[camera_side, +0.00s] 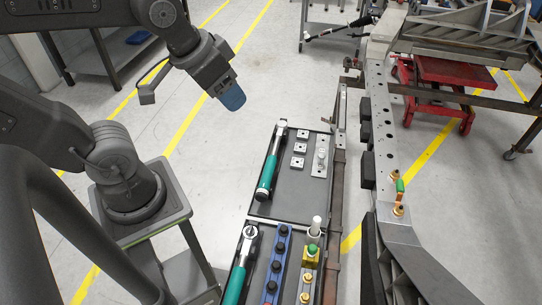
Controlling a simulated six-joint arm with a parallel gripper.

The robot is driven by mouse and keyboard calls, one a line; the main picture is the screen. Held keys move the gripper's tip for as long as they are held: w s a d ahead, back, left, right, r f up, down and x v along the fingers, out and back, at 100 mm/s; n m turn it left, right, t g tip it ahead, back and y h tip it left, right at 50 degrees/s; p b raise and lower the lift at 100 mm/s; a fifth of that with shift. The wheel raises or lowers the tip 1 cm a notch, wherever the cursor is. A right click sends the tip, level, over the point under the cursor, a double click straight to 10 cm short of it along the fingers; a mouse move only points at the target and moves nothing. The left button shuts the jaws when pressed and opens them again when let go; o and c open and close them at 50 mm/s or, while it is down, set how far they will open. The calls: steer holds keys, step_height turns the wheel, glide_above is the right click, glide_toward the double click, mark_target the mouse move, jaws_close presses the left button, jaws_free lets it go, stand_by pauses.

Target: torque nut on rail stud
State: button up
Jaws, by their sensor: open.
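My gripper (231,95) hangs in the air at upper centre-left, with a blue-grey end pointing down and right. It is open, apart from the trays and the rail, and I see nothing held in it. The grey chassis rail (379,101) runs down the right side. On its lower part stand brass fittings (398,210), one with a green piece (400,186) above it; which is stud and which is nut is too small to tell. Two teal-handled torque wrenches lie on trays, one at the back (268,172) and one in front (237,283).
The back tray (290,205) also holds square plates (300,148) and a longer plate (319,170). The front tray holds a blue strip (278,262) with dark knobs, brass pieces (307,279) and a white cylinder (316,224). Open floor lies left of the trays. A red lift cart (440,72) stands behind.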

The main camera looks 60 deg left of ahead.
steer(key=w+a+f+n+g, duration=0.1)
steer(key=w+a+f, duration=0.1)
steer(key=w, duration=0.3)
steer(key=w+a+f+n+g, duration=0.1)
steer(key=w+a+f, duration=0.1)
steer(key=w, duration=0.4)
steer(key=n+g, duration=0.3)
steer(key=n, duration=0.4)
glide_above(271, 161)
step_height(271, 161, down, 36)
steer(key=shift+s+d+r, duration=0.1)
steer(key=shift+f, duration=5.35)
jaws_close()
